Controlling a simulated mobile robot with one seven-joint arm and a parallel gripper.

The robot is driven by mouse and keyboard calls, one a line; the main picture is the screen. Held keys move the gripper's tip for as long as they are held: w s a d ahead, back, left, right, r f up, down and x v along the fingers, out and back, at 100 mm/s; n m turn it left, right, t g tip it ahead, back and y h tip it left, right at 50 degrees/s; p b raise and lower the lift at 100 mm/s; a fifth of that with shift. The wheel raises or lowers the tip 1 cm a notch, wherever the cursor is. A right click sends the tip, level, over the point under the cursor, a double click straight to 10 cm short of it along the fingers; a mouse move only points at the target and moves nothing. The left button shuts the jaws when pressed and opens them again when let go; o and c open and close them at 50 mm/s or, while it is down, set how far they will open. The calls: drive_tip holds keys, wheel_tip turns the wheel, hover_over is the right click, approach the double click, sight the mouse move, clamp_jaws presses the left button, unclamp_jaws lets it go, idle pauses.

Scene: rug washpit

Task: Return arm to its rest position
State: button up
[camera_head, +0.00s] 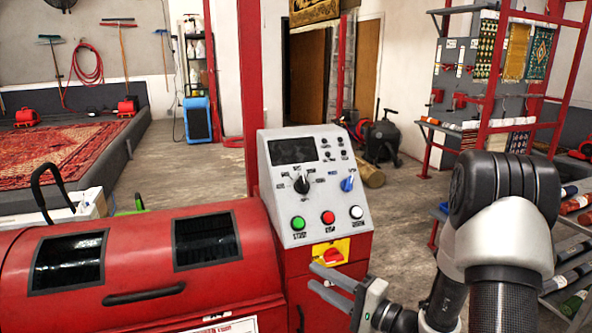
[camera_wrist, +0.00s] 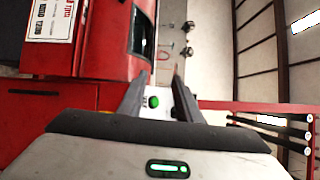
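My gripper (camera_head: 325,280) is in front of the red machine, just below and right of its control panel (camera_head: 312,185). Its two fingers point left and stand apart with nothing between them. In the wrist view my gripper (camera_wrist: 158,92) also shows two separated fingers, with the green button (camera_wrist: 154,102) of the panel seen in the gap beyond them. The arm comes in from the right side of the head view. The panel carries a green button (camera_head: 298,223), a red button (camera_head: 327,217), a white button (camera_head: 356,212), a black knob and a blue knob.
The red machine (camera_head: 140,268) fills the lower left, with two dark windows. A yellow plate with a red switch (camera_head: 332,254) is close to my fingers. A red-framed rack (camera_head: 485,110) stands right, with rolled rugs (camera_head: 575,204) below. Open floor (camera_head: 400,215) lies behind the panel.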

drive_tip(key=s+a+r+n+g, duration=0.3)
drive_tip(key=s+a+r+g, duration=0.1)
drive_tip(key=s+g, duration=0.15)
drive_tip(key=s+a+r+n+g, duration=0.3)
drive_tip(key=s+a+r+g, duration=0.15)
drive_tip(key=s, duration=0.25)
drive_tip(key=s+d+n+g+h, duration=0.25)
drive_tip(key=s+h, duration=0.25)
drive_tip(key=s, duration=0.5)
drive_tip(key=s+d+r+t+h, duration=0.1)
drive_tip(key=d+r+t+h, duration=0.25)
drive_tip(key=d, duration=0.25)
drive_tip(key=s+d+r+t+h, duration=0.1)
drive_tip(key=d+r+t+h, duration=0.1)
drive_tip(key=d+h, duration=0.4)
wheel_tip(320, 180, up, 14)
drive_tip(key=d+p, duration=0.1)
drive_tip(key=p, duration=1.3)
drive_tip(key=shift+t+y, duration=0.3)
drive_tip(key=shift+y, duration=0.05)
drive_tip(key=shift+n, duration=0.25)
